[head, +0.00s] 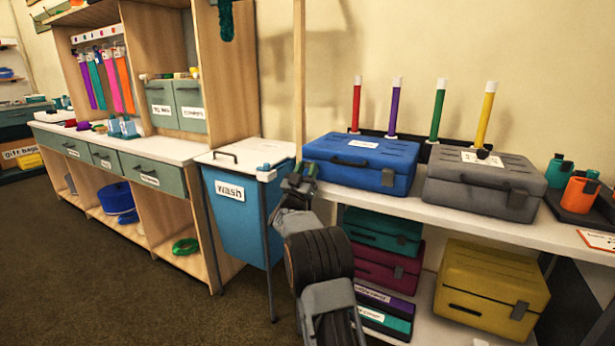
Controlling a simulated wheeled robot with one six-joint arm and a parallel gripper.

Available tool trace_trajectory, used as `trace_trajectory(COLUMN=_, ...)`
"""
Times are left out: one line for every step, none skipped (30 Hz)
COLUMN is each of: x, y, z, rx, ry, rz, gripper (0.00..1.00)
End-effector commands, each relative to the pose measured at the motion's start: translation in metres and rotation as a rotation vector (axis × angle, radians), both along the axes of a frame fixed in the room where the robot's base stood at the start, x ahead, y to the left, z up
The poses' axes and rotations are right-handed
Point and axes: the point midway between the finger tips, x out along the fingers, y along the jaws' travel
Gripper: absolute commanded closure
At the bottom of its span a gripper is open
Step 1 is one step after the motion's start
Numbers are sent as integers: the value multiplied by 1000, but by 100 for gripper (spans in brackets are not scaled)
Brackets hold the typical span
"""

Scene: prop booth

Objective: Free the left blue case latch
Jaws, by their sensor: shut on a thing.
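The blue case (362,150) lies closed on the white-topped shelf, with a dark handle on its front. A small grey latch (388,177) shows at the right of its front. My gripper (303,174) is at the front left corner of the blue case, where the left latch sits. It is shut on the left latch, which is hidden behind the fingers. My arm reaches up to it from below in the middle of the view.
A grey case (484,186) stands close to the right of the blue one. Upright coloured tubes stand behind both. A blue wash bin (238,215) with a white lid is just left of my gripper. More cases, one yellow (491,287), fill the lower shelf. Brown floor is free at front left.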

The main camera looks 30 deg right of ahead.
Motion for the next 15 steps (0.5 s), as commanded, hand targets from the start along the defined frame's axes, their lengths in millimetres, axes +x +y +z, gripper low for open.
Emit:
trace_trajectory(x=0, y=0, z=-2, rx=-5, ry=-2, rz=-1, gripper=88)
trace_trajectory(x=0, y=0, z=-2, rx=-7, ry=-3, rz=-1, gripper=88)
trace_trajectory(x=0, y=0, z=-1, rx=-8, ry=-4, rz=-1, gripper=88)
trace_trajectory(x=0, y=0, z=-1, rx=-9, ry=-4, rz=-1, gripper=88)
trace_trajectory(x=0, y=0, z=-1, rx=-9, ry=-4, rz=-1, gripper=88)
trace_trajectory(x=0, y=0, z=-1, rx=-10, ry=-5, rz=-1, gripper=88)
trace_trajectory(x=0, y=0, z=-1, rx=-10, ry=-5, rz=-1, gripper=88)
trace_trajectory(x=0, y=0, z=-1, rx=-10, ry=-5, rz=-1, gripper=88)
trace_trajectory(x=0, y=0, z=0, rx=-10, ry=-5, rz=-1, gripper=88)
trace_trajectory(x=0, y=0, z=0, rx=-10, ry=-5, rz=-1, gripper=88)
trace_trajectory(x=0, y=0, z=0, rx=-9, ry=-4, rz=-1, gripper=88)
trace_trajectory(x=0, y=0, z=0, rx=-9, ry=-4, rz=-1, gripper=88)
trace_trajectory(x=0, y=0, z=0, rx=-9, ry=-4, rz=-1, gripper=88)
trace_trajectory(x=0, y=0, z=0, rx=-9, ry=-4, rz=-1, gripper=88)
trace_trajectory(x=0, y=0, z=0, rx=-9, ry=-4, rz=-1, gripper=60)
